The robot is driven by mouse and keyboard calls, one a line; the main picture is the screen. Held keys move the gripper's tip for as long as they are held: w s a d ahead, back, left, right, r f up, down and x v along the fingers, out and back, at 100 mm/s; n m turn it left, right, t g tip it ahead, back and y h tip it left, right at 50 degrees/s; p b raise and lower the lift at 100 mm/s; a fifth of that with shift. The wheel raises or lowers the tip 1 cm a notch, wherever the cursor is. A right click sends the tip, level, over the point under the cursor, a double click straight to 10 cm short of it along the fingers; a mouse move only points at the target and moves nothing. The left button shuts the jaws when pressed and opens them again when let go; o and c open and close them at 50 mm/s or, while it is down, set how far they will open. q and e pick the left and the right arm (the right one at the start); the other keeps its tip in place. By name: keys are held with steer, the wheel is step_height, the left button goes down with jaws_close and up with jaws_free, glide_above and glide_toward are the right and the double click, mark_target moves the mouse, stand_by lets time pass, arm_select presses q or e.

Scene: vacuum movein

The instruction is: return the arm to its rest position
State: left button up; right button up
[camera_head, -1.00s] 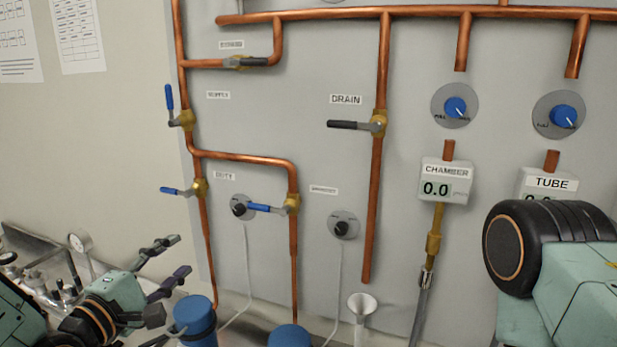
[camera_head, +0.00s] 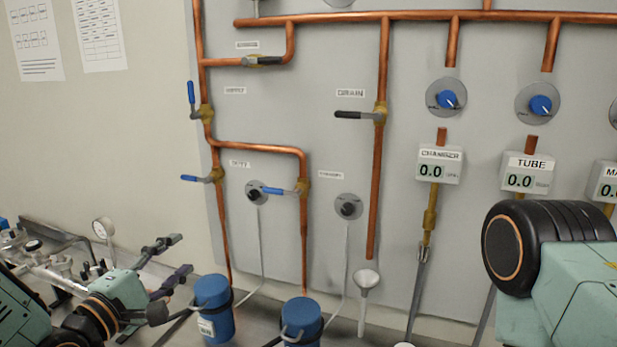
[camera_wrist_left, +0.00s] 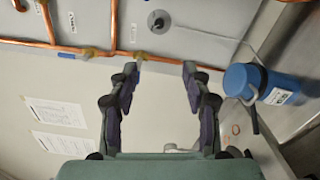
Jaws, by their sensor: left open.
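My left gripper (camera_head: 180,256) is at the lower left of the head view, its two dark fingers spread and empty. In the left wrist view the gripper (camera_wrist_left: 161,72) is also open, with only wall and pipes behind the gap. It appears to touch nothing. My right arm's teal and black link (camera_head: 560,265) fills the lower right of the head view. The right gripper is out of view.
A grey panel carries copper pipes (camera_head: 375,190), blue-handled valves (camera_head: 205,112) and a chamber gauge (camera_head: 440,165). Blue canisters (camera_head: 213,300) stand below, near the left gripper; one also shows in the left wrist view (camera_wrist_left: 245,80). Metal apparatus (camera_head: 50,262) is at far left.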

arm_select(q)
steer(key=s+f+m+g+y+b, duration=0.2)
steer(key=s+f+m+g+b, duration=0.3)
steer(key=f, duration=0.9)
steer(key=s+f+m+g+y+b, duration=0.2)
steer(key=s+f+m+g, duration=0.35)
steer(key=f, duration=0.75)
steer(key=s+f+m+g+y+b, duration=0.2)
steer(key=s+f+m+g+b, duration=0.3)
steer(key=s+f+b, duration=0.7)
steer(key=s+f+g, duration=0.1)
steer(key=s+f, duration=1.2)
steer(key=s, duration=0.1)
steer(key=shift+f+b, duration=0.4)
arm_select(e)
step_height(320, 180, down, 20)
steer(key=shift+a+r, duration=0.15)
arm_select(q)
steer(key=shift+s+m+g, duration=0.15)
steer(key=shift+m+g, duration=0.1)
arm_select(e)
steer(key=shift+s, duration=0.15)
arm_select(q)
steer(key=shift+d, duration=0.1)
